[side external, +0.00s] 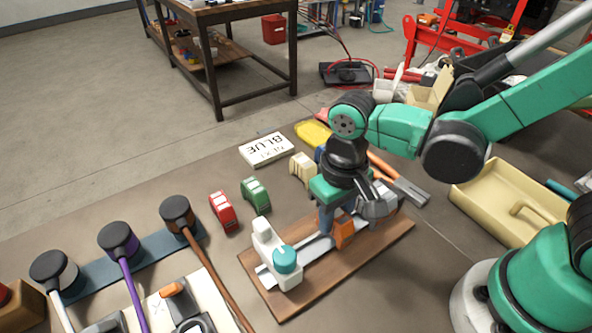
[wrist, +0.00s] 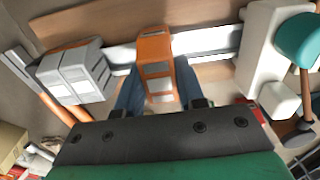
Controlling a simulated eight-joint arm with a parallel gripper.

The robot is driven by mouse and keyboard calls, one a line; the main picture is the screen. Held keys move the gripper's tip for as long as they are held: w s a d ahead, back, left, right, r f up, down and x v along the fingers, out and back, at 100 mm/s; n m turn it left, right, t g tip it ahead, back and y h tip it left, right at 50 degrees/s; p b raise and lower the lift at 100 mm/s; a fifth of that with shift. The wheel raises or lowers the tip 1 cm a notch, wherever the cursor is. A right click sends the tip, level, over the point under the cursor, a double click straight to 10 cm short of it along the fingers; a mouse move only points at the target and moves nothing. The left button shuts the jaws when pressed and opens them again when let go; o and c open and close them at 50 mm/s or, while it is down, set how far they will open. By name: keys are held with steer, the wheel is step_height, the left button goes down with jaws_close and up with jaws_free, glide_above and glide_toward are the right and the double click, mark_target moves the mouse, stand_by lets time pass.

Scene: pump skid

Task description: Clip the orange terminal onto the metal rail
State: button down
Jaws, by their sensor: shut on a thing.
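The orange terminal (side external: 344,232) is at the metal rail (side external: 318,247), between the grey blocks (side external: 380,206) and the white end piece (side external: 268,245). My gripper (side external: 331,221) is shut on it from above. In the wrist view, the blue fingers of my gripper (wrist: 160,92) lie on both sides of the orange terminal (wrist: 155,52). There the terminal covers part of the metal rail (wrist: 212,42). I cannot tell whether it is clipped on or only touching. Bare rail shows on both sides of it.
The rail sits on a wooden board (side external: 398,232). The white end piece carries a teal knob (side external: 285,260).

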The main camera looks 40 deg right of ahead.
steer(key=shift+f, duration=0.4)
stand_by(0.3)
steer(key=shift+c, duration=2.3)
jaws_free()
